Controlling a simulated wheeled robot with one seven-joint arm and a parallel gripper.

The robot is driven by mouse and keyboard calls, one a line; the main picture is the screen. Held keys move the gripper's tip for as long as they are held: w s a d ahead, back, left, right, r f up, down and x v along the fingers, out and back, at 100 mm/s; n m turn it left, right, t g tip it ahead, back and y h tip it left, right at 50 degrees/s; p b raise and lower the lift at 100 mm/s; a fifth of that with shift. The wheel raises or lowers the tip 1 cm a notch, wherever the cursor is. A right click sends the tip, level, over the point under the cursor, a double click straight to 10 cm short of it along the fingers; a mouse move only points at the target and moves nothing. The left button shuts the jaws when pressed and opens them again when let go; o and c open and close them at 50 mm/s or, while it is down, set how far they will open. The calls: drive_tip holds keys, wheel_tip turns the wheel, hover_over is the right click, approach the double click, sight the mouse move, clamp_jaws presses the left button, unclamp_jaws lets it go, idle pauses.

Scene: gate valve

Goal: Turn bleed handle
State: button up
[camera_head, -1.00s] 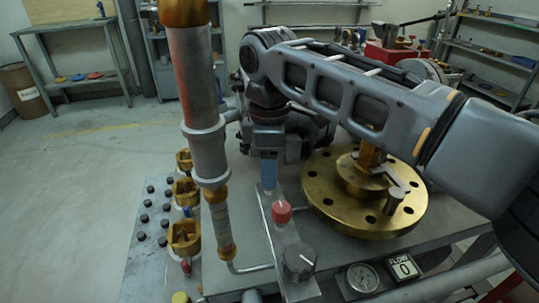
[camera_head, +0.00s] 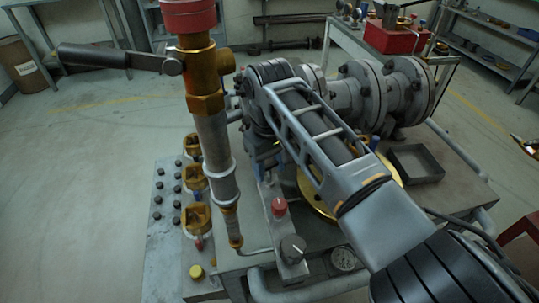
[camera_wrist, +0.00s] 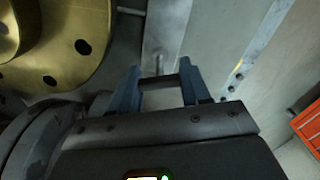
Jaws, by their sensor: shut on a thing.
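In the wrist view, my gripper (camera_wrist: 161,86) has its two blue fingers on either end of a short dark bar, which I take for the bleed handle (camera_wrist: 164,82). The bar lies crosswise between the fingers, and a thin pin rises behind it in front of a pale grey plate (camera_wrist: 166,30). In the head view, my arm reaches down beside the grey valve body, and my gripper is mostly hidden there. I cannot make out the bar in that view.
A brass pipe fitting (camera_head: 205,75) with a red cap and a long dark lever (camera_head: 110,57) stands left of my arm. A strip with a red knob (camera_head: 279,207) and dark knob (camera_head: 292,248) is close by. A brass flange (camera_wrist: 50,40) is left in the wrist view.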

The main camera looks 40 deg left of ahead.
sight(270, 165)
drive_tip(key=shift+m+p, duration=1.15)
drive_tip(key=shift+m, duration=0.85)
drive_tip(key=o, duration=1.1)
drive_tip(key=shift+c, duration=0.2)
drive_tip(key=shift+r, duration=3.9)
drive_tip(key=shift+d, duration=0.1)
